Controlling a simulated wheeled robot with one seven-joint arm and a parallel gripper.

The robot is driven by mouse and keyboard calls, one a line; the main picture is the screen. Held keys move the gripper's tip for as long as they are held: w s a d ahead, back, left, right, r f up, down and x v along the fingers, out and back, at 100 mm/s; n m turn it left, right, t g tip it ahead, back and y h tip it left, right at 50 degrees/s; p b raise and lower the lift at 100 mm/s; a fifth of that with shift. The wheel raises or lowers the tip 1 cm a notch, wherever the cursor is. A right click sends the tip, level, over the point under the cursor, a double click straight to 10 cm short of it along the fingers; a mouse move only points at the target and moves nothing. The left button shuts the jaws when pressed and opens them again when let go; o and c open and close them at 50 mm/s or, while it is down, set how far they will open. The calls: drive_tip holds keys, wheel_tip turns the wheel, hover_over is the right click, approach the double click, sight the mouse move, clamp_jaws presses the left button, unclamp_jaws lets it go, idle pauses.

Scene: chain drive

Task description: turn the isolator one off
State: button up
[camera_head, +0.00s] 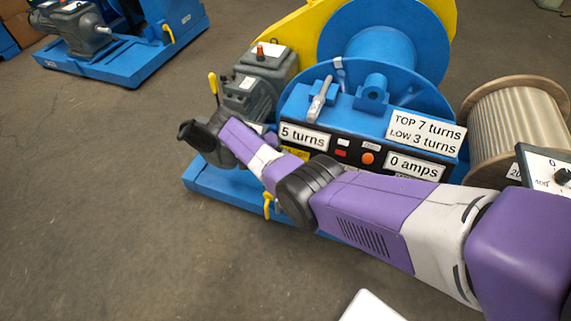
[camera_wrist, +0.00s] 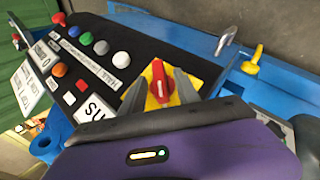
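The isolator is a red rotary knob (camera_wrist: 158,80) on a yellow plate (camera_wrist: 149,104) at the end of a black control panel in the wrist view. Its handle runs roughly up and down in that picture. My gripper (camera_wrist: 160,86) has its two grey fingers on either side of the knob, with a gap between them. Whether either finger touches the knob cannot be told. In the head view a bit of the yellow plate (camera_head: 294,154) shows beside my arm; the knob and fingertips are hidden there.
The panel carries several buttons, among them a white one (camera_wrist: 121,58) and an orange one (camera_head: 367,158). A "5 turns" display (camera_head: 303,137) sits above it. A yellow-handled lever (camera_head: 213,84) and a blue base frame (camera_head: 215,188) stand close to my arm. The floor in front is clear.

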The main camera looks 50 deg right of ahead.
drive_tip(key=shift+r, duration=0.1)
drive_tip(key=v, duration=0.7)
drive_tip(key=shift+w+a+r+b, duration=0.15)
drive_tip(key=shift+a+r+b, duration=0.05)
drive_tip(key=shift+r+b, duration=0.1)
idle(0.3)
